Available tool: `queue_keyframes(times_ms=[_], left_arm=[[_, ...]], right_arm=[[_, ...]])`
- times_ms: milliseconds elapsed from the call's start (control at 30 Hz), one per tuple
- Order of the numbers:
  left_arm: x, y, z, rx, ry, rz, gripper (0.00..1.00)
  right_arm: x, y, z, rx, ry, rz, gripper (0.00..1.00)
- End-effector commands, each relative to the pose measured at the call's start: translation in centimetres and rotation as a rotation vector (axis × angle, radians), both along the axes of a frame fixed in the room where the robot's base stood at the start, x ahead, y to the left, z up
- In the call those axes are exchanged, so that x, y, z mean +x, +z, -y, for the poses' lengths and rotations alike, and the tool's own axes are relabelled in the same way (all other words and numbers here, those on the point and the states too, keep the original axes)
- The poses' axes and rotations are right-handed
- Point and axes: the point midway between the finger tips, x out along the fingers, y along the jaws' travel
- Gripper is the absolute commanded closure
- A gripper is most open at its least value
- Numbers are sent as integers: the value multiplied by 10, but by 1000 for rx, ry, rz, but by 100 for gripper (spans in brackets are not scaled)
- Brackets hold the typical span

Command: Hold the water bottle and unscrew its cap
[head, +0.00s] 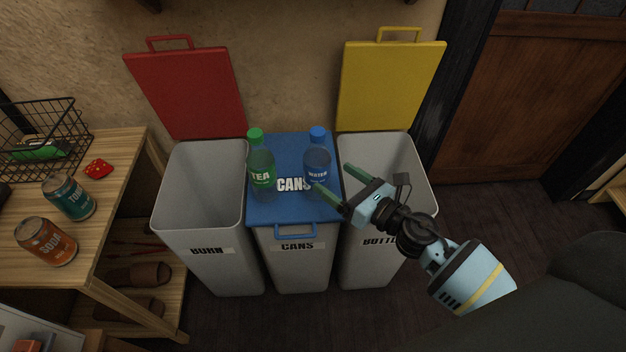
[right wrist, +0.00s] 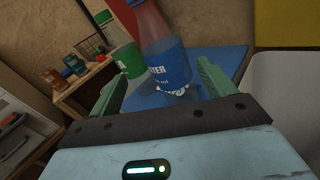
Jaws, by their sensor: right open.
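The water bottle (head: 317,160), clear with a blue label and blue cap (head: 318,134), stands upright on the closed blue lid (head: 295,146) of the middle bin. My right gripper (head: 330,180) is open, its green fingers close to the bottle from the right. In the right wrist view the bottle (right wrist: 167,58) shows between and beyond the open fingers (right wrist: 163,82); its cap is out of that view. I cannot tell whether a finger touches it. My left gripper is not in view.
A green-capped tea bottle (head: 261,168) stands left of the water bottle on the same lid. Open bins flank it, with a raised red lid (head: 188,92) and yellow lid (head: 389,87). A wooden table (head: 112,190) at left holds cans and a wire basket.

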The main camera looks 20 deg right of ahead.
Motion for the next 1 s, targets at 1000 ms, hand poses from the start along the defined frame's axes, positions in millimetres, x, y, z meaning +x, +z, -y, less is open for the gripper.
queue_keyframes(times_ms=[1000], left_arm=[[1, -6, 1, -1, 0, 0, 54]], right_arm=[[65, 8, -24, -151, 30, 99, 18]])
